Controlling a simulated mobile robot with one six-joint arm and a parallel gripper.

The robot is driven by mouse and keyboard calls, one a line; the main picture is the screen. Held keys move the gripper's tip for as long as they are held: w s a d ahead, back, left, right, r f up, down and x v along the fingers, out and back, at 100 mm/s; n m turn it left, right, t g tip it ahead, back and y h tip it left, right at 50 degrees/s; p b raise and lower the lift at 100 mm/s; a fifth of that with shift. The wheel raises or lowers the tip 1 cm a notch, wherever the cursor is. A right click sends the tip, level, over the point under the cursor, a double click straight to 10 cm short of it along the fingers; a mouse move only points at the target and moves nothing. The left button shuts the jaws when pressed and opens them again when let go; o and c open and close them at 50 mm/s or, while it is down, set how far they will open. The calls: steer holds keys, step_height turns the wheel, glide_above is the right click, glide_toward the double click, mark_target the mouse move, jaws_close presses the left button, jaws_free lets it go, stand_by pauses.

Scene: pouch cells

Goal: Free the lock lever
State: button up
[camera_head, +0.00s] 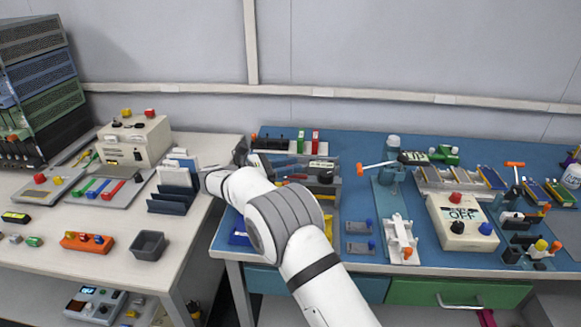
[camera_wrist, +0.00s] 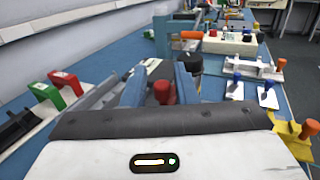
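My gripper (camera_wrist: 158,82) reaches forward in the wrist view. Its two blue-grey fingers stand apart, so it is open. A red-topped knob (camera_wrist: 164,91) shows between the fingers; I cannot tell whether either touches it. It may belong to the lock lever, but its lower part is hidden by the gripper body. In the head view, my arm ends beside a grey clamp-like fixture (camera_head: 336,188) at the left of the blue bench, and the fingertips are hard to make out. A lever with an orange handle (camera_head: 362,169) stands further right, apart from my gripper.
Blue bench (camera_head: 350,262) holds a white OFF box (camera_head: 462,220), a white slide fixture (camera_head: 401,238) and small grey blocks (camera_head: 359,247). Red and green upright clips (camera_head: 315,142) stand at the back. A white table (camera_head: 110,225) with dark slotted racks (camera_head: 167,207) is at left.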

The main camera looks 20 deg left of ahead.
steer(key=shift+o, duration=0.7)
steer(key=shift+f, duration=0.1)
steer(key=v, duration=0.8)
steer(key=shift+d, duration=0.1)
